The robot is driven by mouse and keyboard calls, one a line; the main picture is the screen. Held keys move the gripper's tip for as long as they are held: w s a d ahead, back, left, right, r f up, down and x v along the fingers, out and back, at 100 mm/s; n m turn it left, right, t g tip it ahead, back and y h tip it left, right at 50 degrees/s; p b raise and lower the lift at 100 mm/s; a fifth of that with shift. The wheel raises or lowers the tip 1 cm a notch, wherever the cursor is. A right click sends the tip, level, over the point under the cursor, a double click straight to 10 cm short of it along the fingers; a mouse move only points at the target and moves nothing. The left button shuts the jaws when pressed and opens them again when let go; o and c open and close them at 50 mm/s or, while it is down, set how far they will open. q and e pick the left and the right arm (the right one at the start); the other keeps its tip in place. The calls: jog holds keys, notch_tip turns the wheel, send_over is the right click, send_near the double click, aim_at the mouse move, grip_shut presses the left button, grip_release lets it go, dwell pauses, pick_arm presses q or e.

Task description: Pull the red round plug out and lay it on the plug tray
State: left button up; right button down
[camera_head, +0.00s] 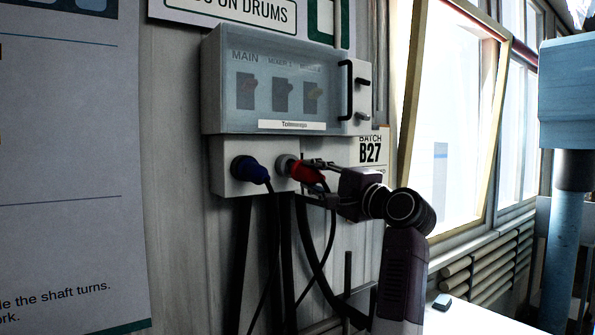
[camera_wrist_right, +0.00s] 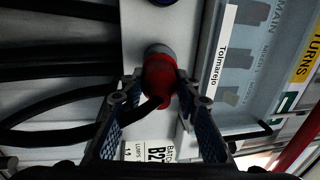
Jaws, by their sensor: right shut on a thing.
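The red round plug (camera_head: 307,172) sits at the right grey socket (camera_head: 286,165) on the pale panel under the switch box. Its black cable hangs down. My right gripper (camera_head: 318,181) has its fingers on both sides of the red plug, shut on it. In the right wrist view the red plug (camera_wrist_right: 160,78) lies between the two fingertips (camera_wrist_right: 158,86), its far end at the grey socket ring. I cannot tell how deep it sits. My left gripper is not in view. I cannot make out a plug tray.
A blue plug (camera_head: 250,170) sits just left of the red one. A clear-fronted switch box (camera_head: 275,85) with a black handle is directly above. Black cables (camera_head: 285,260) hang below.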

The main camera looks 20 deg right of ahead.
jog(key=shift+b+v, duration=0.5)
jog(key=shift+v, duration=0.8)
